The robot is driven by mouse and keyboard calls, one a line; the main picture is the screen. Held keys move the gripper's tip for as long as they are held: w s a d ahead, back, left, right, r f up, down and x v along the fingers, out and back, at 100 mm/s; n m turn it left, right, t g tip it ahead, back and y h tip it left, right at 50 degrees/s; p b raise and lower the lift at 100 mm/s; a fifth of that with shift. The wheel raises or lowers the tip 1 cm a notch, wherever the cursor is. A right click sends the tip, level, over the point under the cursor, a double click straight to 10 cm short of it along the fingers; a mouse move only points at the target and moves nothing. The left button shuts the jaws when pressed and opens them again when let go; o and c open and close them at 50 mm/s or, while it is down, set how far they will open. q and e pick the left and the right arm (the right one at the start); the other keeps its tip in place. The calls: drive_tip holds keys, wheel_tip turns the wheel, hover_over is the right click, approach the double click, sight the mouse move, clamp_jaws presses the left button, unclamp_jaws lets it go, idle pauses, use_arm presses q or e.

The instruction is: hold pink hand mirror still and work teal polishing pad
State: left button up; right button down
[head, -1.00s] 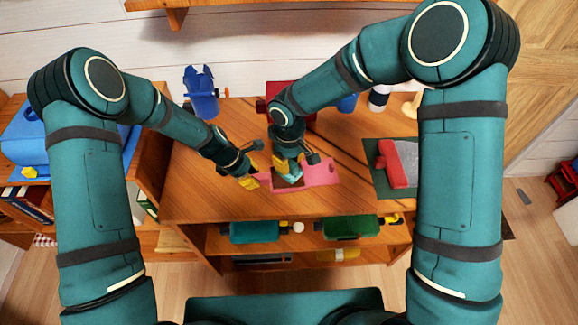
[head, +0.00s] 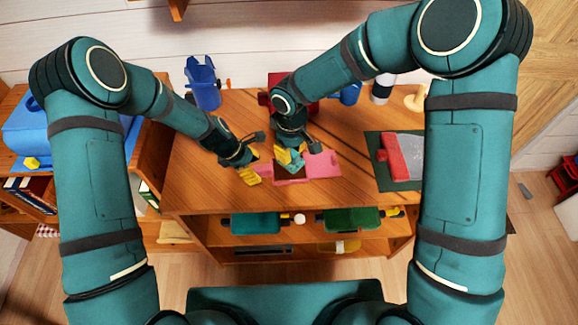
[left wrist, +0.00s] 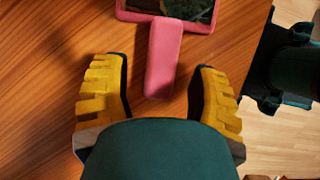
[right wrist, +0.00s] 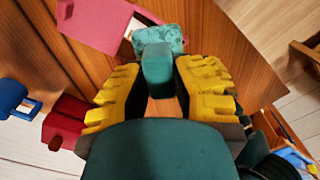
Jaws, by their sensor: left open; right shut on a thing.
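The pink hand mirror (head: 322,164) lies on the wooden desk, its handle pointing left in the head view. My left gripper (head: 252,167) is open at that handle. In the left wrist view the handle (left wrist: 163,62) reaches between the two spread yellow fingers, with a gap on each side. My right gripper (head: 290,155) is shut on the grip of the teal polishing pad (right wrist: 158,40) and holds it over the mirror. Whether the pad touches the glass I cannot tell. The pad and gripper hide part of the mirror in the head view.
A dark green mat (head: 376,145) with a red-and-grey item (head: 392,155) lies to the right. A blue cup (head: 203,84) and a dark red box (head: 300,112) stand behind. The desk's front edge is close to the mirror. Bare desk lies left of my left gripper.

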use_arm(q)
drive_tip(key=v, duration=1.2)
